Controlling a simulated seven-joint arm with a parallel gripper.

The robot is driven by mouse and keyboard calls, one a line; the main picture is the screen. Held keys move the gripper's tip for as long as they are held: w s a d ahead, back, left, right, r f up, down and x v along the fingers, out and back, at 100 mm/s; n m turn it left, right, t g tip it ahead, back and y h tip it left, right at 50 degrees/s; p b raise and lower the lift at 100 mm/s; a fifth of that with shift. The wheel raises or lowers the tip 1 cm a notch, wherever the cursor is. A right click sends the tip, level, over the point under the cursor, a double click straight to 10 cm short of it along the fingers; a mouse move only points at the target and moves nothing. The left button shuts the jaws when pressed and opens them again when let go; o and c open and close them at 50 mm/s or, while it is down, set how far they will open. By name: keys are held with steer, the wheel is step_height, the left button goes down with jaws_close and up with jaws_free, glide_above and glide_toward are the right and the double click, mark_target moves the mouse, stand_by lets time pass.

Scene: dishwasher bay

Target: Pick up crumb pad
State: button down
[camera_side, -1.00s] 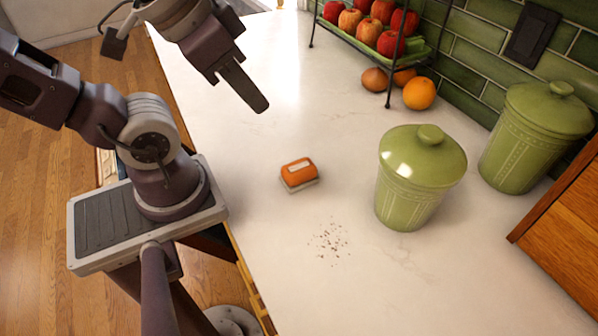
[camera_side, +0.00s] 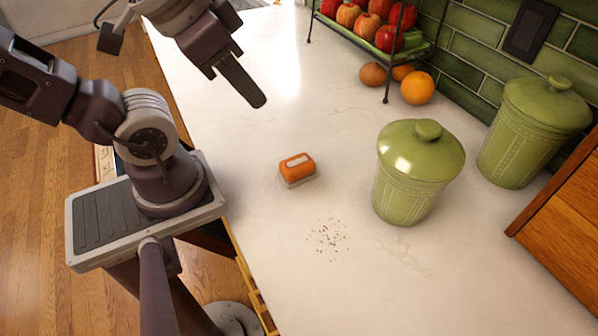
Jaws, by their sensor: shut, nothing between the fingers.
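The crumb pad (camera_side: 297,168) is a small orange block with a pale label on top and a light grey base. It lies on the white counter (camera_side: 330,120), left of the nearer green canister. My gripper (camera_side: 258,98) is shut and empty. It hangs above the counter, up and to the left of the pad in the picture, clearly apart from it. Its fingers point down and to the right.
Dark crumbs (camera_side: 328,237) lie scattered below the pad. Two lidded green canisters stand to the right, one nearer (camera_side: 405,185) and one by the wall (camera_side: 528,135). An orange (camera_side: 417,88) sits beside a wire fruit rack (camera_side: 388,82).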

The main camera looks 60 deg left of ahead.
stand_by(0.4)
steer(key=shift+c, duration=1.2)
jaws_free()
steer(key=m+g, duration=0.6)
steer(key=m, duration=1.1)
glide_above(297, 162)
steer(key=f, duration=1.3)
steer(key=shift+s+a+f, duration=0.3)
steer(key=shift+w+d+f+m, duration=0.15)
steer(key=shift+d+f+m, duration=0.05)
steer(key=shift+f+m, duration=0.1)
steer(key=f, duration=0.6)
steer(key=shift+w+d+f, duration=0.1)
steer(key=shift+w+f, duration=0.1)
steer(key=shift+f, duration=0.1)
